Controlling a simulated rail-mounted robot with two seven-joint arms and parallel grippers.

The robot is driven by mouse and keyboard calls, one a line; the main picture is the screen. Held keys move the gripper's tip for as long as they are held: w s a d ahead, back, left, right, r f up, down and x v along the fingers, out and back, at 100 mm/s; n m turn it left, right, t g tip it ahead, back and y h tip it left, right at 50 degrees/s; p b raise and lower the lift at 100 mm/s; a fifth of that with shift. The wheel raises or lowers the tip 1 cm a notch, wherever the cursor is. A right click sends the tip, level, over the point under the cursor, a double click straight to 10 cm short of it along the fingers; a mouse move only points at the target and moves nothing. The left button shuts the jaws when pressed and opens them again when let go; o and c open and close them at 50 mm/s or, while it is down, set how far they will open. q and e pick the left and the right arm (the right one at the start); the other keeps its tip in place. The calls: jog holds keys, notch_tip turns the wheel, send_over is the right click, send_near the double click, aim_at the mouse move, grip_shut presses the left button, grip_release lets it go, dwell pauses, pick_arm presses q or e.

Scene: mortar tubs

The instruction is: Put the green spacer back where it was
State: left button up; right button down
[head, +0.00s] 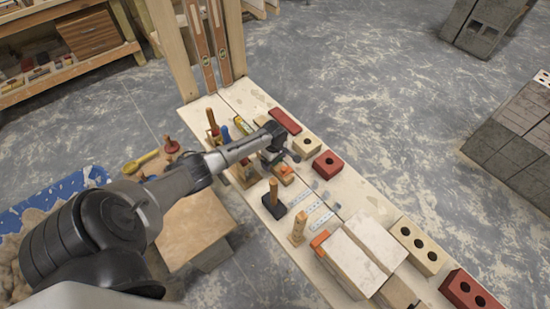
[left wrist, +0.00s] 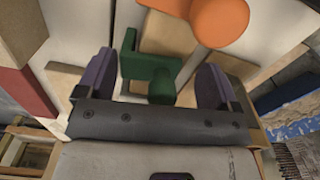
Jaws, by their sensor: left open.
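The green spacer (left wrist: 150,72) shows in the left wrist view as an angular piece with a rounded knob (left wrist: 161,88) near the gripper's palm. It lies over a tan wooden surface, between the two dark purple fingers of my left gripper (left wrist: 156,62). The fingers are spread, with a visible gap on both sides of the spacer. In the head view my left gripper (head: 272,157) is low over the middle of the bench (head: 345,190) and hides the spacer. My right gripper is in neither view.
An orange-topped piece (head: 285,170) is close by the gripper; an orange knob (left wrist: 216,18) shows in the left wrist view. A red brick (head: 327,164) and a tan brick (head: 307,147) stand to the right. A wooden-handled tool (head: 273,200) and metal strips (head: 315,211) are nearer.

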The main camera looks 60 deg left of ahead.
pick_arm(q)
jog(key=shift+w+r, duration=0.2)
jog(key=shift+r, duration=0.1)
notch_tip(320, 180, up, 12)
jog(key=p, duration=0.4)
jog(key=shift+s+f+p, duration=0.1)
jog(key=shift+s+p, duration=0.05)
jog(key=shift+p, duration=0.15)
jog(key=shift+r, duration=0.75)
